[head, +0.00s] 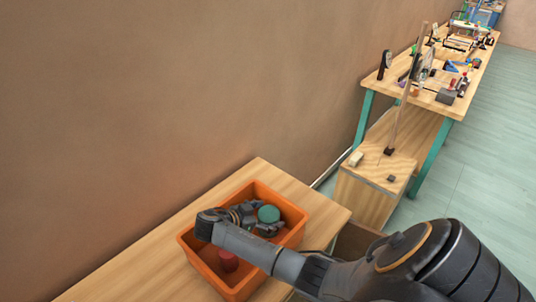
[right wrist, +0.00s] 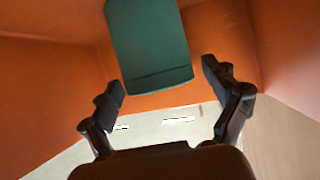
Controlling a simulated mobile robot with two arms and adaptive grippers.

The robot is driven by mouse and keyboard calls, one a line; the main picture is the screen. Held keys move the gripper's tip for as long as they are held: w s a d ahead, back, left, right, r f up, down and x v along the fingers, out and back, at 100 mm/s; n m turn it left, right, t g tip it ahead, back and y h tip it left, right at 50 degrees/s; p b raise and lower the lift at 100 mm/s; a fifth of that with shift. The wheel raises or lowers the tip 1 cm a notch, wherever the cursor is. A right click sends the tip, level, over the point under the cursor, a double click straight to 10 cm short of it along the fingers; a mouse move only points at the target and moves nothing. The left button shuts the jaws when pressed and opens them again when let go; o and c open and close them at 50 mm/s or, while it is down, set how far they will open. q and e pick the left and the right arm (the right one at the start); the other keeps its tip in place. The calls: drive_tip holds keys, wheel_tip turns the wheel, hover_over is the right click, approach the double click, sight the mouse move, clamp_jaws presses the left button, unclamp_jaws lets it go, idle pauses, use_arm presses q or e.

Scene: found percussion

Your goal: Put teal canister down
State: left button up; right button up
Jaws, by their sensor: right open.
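The teal canister (head: 268,214) is inside the orange crate, near its right back corner. In the right wrist view the canister (right wrist: 148,45) shows as a teal body with a dark line near its end, against orange crate walls. My right gripper (head: 262,226) is down in the crate beside the canister. In the right wrist view its two fingers (right wrist: 163,76) are spread to either side of the canister's near end, with gaps showing on both sides. My left gripper is not in view.
The orange crate (head: 193,262) stands on a wooden table (head: 118,277) by the wall. A red object (head: 229,261) lies in the crate's front part. Bare tabletop lies left of the crate. A wooden box (head: 368,200) and a cluttered long workbench (head: 440,100) stand farther back.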

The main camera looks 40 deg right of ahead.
drive_tip(key=shift+r, duration=0.15)
drive_tip(key=b+v, duration=0.1)
drive_tip(key=v, duration=0.6)
drive_tip(key=shift+a+r, duration=0.15)
drive_tip(key=shift+a, duration=0.05)
